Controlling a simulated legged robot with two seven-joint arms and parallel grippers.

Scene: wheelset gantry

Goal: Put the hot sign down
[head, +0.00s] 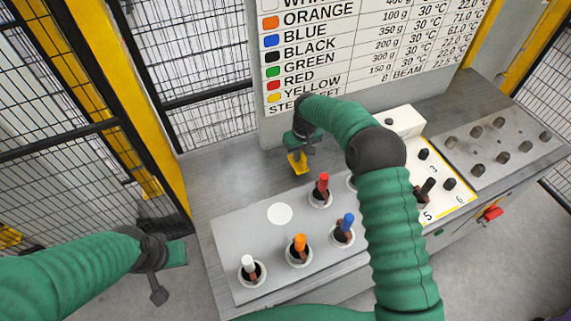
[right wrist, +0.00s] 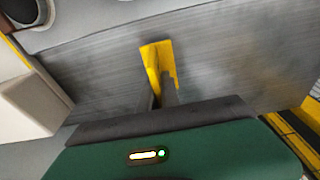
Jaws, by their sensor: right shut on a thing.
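The hot sign is a small yellow folded piece (head: 297,163). My right gripper (head: 300,150) is shut on it, over the grey bench behind the plate with the coloured handles. In the right wrist view the yellow sign (right wrist: 159,66) sits between the dark fingertips (right wrist: 162,95), with bare grey metal beyond it. I cannot tell whether the sign touches the bench. Its lettering cannot be read. My left gripper (head: 155,280) hangs at the lower left, away from the bench, and I cannot tell its jaw state.
The grey bench (head: 225,173) is bare around the sign. A light plate (head: 235,225) holds white, orange, blue and red handles in round holes. A numbered white panel (head: 445,205) and a plate of dark pegs (head: 490,150) stand to the right. A chart board (head: 300,60) rises behind.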

